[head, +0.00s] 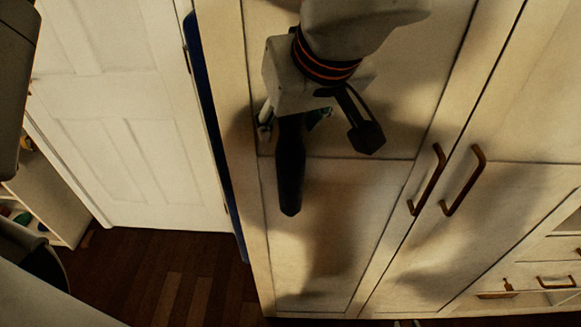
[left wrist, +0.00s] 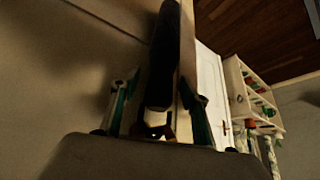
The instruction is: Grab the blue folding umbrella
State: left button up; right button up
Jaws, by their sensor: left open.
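The blue folding umbrella (head: 290,170) is a dark, slim closed cylinder, seen upright in front of the cabinet in the head view. In the left wrist view the umbrella (left wrist: 163,60) runs from the top edge down between my fingers, with a pale band and a shiny end near the palm. My left gripper (head: 293,120) is at its upper end. In the left wrist view the left gripper (left wrist: 160,85) is open, with one green-padded finger on each side and gaps beside the umbrella. What supports the umbrella is hidden. My right gripper is out of view.
A cream cabinet (head: 320,230) with brass handles (head: 428,180) stands close behind the umbrella. A narrow blue strip (head: 212,120) runs along its left side. A white door (head: 130,130) and a small shelf (head: 50,200) are at left. Dark wood floor (head: 170,280) is clear below.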

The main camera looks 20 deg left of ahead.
pick_arm(q)
grip_shut()
jog(key=shift+r, duration=0.1)
